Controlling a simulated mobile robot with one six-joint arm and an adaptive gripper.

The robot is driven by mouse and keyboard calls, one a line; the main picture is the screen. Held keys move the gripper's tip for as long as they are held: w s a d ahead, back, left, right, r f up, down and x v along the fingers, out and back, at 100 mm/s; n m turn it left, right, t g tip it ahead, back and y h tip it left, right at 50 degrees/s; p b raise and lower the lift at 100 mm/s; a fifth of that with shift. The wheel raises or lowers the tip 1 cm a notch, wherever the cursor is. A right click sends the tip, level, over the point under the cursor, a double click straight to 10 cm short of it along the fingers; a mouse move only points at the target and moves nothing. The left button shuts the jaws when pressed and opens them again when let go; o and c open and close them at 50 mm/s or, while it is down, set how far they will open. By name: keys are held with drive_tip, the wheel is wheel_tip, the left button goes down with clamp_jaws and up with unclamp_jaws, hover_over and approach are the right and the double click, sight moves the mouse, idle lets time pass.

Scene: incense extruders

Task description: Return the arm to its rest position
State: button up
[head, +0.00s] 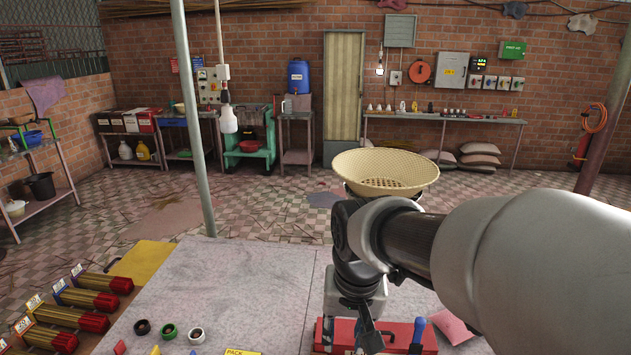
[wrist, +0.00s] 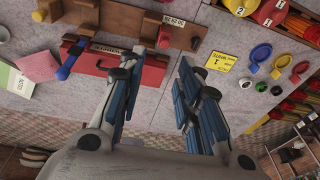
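My arm reaches in from the right edge of the head view and bends down over the worktable (head: 235,285). My gripper (head: 366,338) hangs fingers-down near a red box (head: 418,335) at the table's front. In the wrist view my gripper (wrist: 159,68) shows two blue-and-black fingers set apart, with a clear gap and nothing between them. The red box (wrist: 105,65) lies beyond the left finger in that view. My arm hides part of the table's right side in the head view.
Incense bundles (head: 70,318) lie at the table's left. Small rings (head: 169,331) and a yellow card (head: 242,352) lie at the front. A woven basket (head: 385,172) stands behind my arm. A wooden rack (wrist: 140,22) shows in the wrist view. The table's middle is bare.

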drive_tip(key=s+d+r+t, duration=0.1)
drive_tip(key=s+d, duration=0.3)
drive_tip(key=s, duration=0.4)
drive_tip(key=s+d+r+t, duration=0.1)
drive_tip(key=s+d, duration=0.4)
drive_tip(key=s, duration=0.4)
drive_tip(key=shift+r+n, duration=0.2)
drive_tip(key=shift+n, duration=0.2)
drive_tip(key=shift+o, duration=0.3)
